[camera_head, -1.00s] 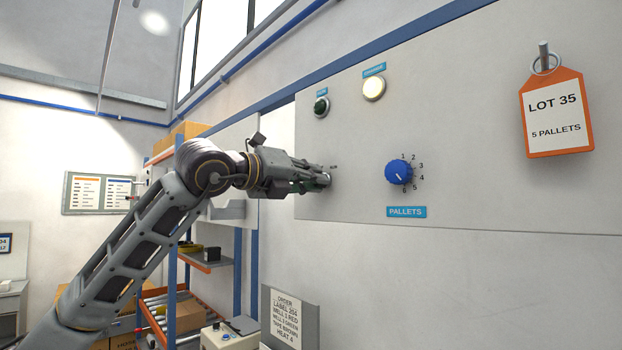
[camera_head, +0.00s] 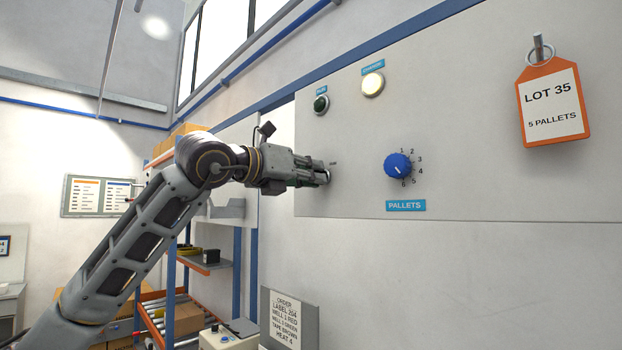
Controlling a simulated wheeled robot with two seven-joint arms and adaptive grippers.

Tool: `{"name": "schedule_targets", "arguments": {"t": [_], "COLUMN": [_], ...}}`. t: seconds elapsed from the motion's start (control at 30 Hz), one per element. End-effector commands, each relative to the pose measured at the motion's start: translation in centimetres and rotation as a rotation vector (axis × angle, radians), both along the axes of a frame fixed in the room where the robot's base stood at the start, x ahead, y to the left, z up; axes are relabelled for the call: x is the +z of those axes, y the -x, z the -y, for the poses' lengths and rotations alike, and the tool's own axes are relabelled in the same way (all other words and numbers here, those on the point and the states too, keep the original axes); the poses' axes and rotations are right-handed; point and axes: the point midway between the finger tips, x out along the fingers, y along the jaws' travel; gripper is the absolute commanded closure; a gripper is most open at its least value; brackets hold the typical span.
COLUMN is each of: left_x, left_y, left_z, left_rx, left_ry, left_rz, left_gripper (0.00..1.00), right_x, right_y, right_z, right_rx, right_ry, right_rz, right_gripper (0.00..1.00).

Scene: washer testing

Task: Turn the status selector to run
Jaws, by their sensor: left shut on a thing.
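My left gripper (camera_head: 322,176) reaches in from the left and is shut at the left part of the grey wall panel (camera_head: 480,180). Its fingertips are at the panel face, closed on a small knob there, which I take to be the status selector. The fingers hide nearly all of the knob, so I cannot read where it points. A small dark mark (camera_head: 333,163) shows on the panel just above the fingertips. My right gripper is not in view.
A blue pallets dial (camera_head: 398,166) sits right of the gripper. Above are a dark green lamp (camera_head: 321,104) and a lit cream lamp (camera_head: 373,84). An orange-edged LOT 35 tag (camera_head: 552,105) hangs at the right. An order sign (camera_head: 289,318) stands below.

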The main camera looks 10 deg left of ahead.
Motion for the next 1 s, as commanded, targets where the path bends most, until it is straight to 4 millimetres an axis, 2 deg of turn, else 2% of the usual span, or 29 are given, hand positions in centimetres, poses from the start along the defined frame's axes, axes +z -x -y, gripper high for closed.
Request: {"name": "schedule_targets", "arguments": {"t": [1.0], "left_x": [0.0], "left_y": [0.2], "left_z": [0.2], "left_rx": [0.000], "left_ry": [-0.649], "left_rz": [0.431], "left_gripper": [1.00], "right_x": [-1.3], "right_y": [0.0], "right_z": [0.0], "right_rx": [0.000], "right_ry": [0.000], "right_rz": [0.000], "right_gripper": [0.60]}}
